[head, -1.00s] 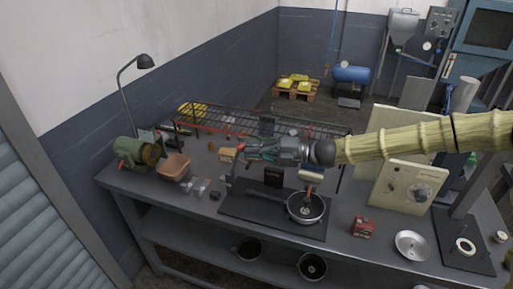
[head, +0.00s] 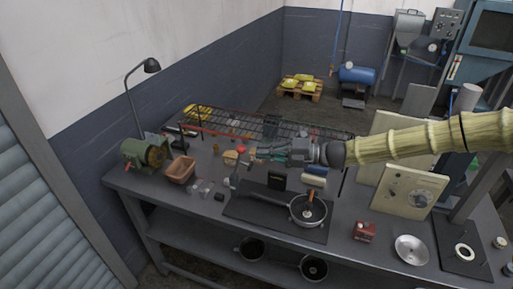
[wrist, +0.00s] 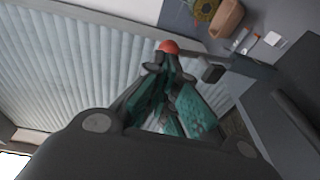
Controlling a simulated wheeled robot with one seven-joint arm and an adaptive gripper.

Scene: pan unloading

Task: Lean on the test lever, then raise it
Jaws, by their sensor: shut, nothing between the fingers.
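A red ball knob (head: 240,149), which I take as the end of the test lever, stands at the left of the dark fixture on the bench. It also shows in the wrist view (wrist: 168,46), just beyond my fingertips. My gripper (head: 256,153) is shut and empty, reaching left across the bench with its tips close to the knob. I cannot tell whether they touch it. The lever's shaft is mostly hidden behind my fingers in the wrist view. A round pan (head: 299,216) sits on a dark base plate (head: 250,213), below and right of my gripper.
A brown bin (head: 181,170) and a green machine (head: 140,153) stand at the left. A wire rack (head: 290,129) runs behind my gripper. A red box (head: 364,232), a metal dish (head: 411,249) and a cream panel (head: 408,193) are at the right.

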